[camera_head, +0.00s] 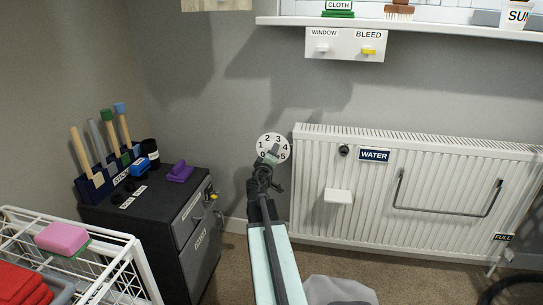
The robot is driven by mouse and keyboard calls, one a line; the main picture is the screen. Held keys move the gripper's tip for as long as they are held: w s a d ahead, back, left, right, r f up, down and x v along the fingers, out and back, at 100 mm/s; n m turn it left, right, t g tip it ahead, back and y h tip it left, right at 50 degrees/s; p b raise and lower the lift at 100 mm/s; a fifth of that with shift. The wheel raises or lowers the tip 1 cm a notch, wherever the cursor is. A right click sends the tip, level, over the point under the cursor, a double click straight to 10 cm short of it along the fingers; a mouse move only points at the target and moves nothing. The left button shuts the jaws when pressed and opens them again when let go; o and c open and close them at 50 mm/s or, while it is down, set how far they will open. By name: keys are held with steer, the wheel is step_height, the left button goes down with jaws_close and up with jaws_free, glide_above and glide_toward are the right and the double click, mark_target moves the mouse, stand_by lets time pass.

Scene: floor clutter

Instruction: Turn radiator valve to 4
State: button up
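The radiator valve dial (283,146) is a round white disc with black numbers, at the left end of the white radiator (330,195). The dial's present setting is hidden. My arm reaches up from the bottom of the view.
A dark cabinet (130,215) with a tool rack (92,185) and a purple item (179,172) stands left. A white wire basket (125,262) holding a pink block (62,238) is nearer. A shelf (420,25) runs above. A WATER label (374,156) is on the radiator.

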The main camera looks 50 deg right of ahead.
steer(key=m, duration=0.4)
steer(key=shift+s+d+f+m, duration=0.1)
steer(key=shift+s+d+m, duration=0.05)
steer(key=shift+m, duration=0.25)
steer(key=m, duration=0.4)
steer(key=shift+m, duration=0.4)
steer(key=o, duration=1.4)
steer(key=shift+c, duration=0.2)
steer(key=shift+a, duration=0.2)
steer(key=v, duration=0.7)
steer(key=shift+a, duration=0.3)
